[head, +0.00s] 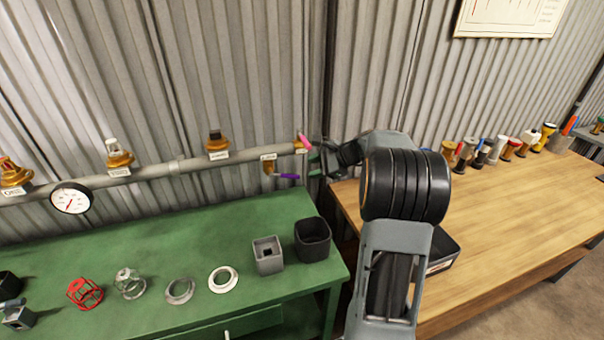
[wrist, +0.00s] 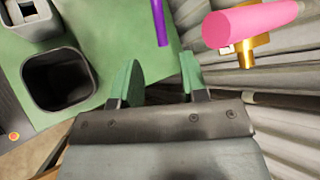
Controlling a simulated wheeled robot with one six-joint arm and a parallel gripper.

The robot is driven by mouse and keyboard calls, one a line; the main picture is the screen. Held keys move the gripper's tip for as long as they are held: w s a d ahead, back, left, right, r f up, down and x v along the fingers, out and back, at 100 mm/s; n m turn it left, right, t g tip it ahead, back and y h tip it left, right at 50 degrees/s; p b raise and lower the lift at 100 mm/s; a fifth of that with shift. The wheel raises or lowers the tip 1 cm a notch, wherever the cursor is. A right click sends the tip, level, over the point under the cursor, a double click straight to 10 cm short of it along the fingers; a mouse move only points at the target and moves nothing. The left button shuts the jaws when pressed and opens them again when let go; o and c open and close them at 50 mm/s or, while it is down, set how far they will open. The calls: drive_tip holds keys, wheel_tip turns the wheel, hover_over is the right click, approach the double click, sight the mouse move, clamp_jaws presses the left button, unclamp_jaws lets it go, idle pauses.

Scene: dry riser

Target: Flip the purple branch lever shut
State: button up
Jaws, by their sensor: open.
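The purple branch lever (head: 289,176) sticks out to the right from a brass branch valve (head: 268,167) under the right end of the grey pipe. It also shows in the wrist view (wrist: 160,22), beyond my fingertips and between them in the picture. My gripper (head: 314,166) is just right of the lever's free end in the head view. In the wrist view its two green fingers (wrist: 162,75) are apart with nothing between them. A pink lever (head: 304,142) sits at the pipe's end, above the purple one; it looms large at the wrist view's upper right.
The grey pipe (head: 145,173) runs along the corrugated wall with several brass fittings and a gauge (head: 71,198). Below is a green bench (head: 190,250) with a black bin (head: 313,240), a grey square holder (head: 268,255) and rings. A wooden bench (head: 500,235) stands right.

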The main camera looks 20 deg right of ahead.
drive_tip(key=shift+v, duration=1.9)
drive_tip(key=m+t+y+b, duration=0.1)
drive_tip(key=t+b, duration=0.4)
drive_tip(key=b, duration=0.1)
approach(293, 177)
drive_tip(key=s+f, duration=0.1)
drive_tip(key=s+a+f, duration=0.1)
drive_tip(key=s, duration=0.1)
drive_tip(key=shift+a, duration=0.15)
drive_tip(key=t, duration=0.1)
drive_tip(key=s+t+h, duration=0.1)
drive_tip(key=t, duration=0.1)
drive_tip(key=shift+f, duration=0.3)
drive_tip(key=shift+w+d+r+n+t+h, duration=0.15)
drive_tip(key=shift+d+n+t+h, duration=0.25)
drive_tip(key=shift+n, duration=0.4)
drive_tip(key=shift+w+a, duration=0.15)
drive_tip(key=shift+w, duration=0.05)
drive_tip(key=p+x, duration=0.1)
drive_tip(key=x, duration=1.2)
drive_tip(key=shift+w+p, duration=0.1)
drive_tip(key=shift+p, duration=0.25)
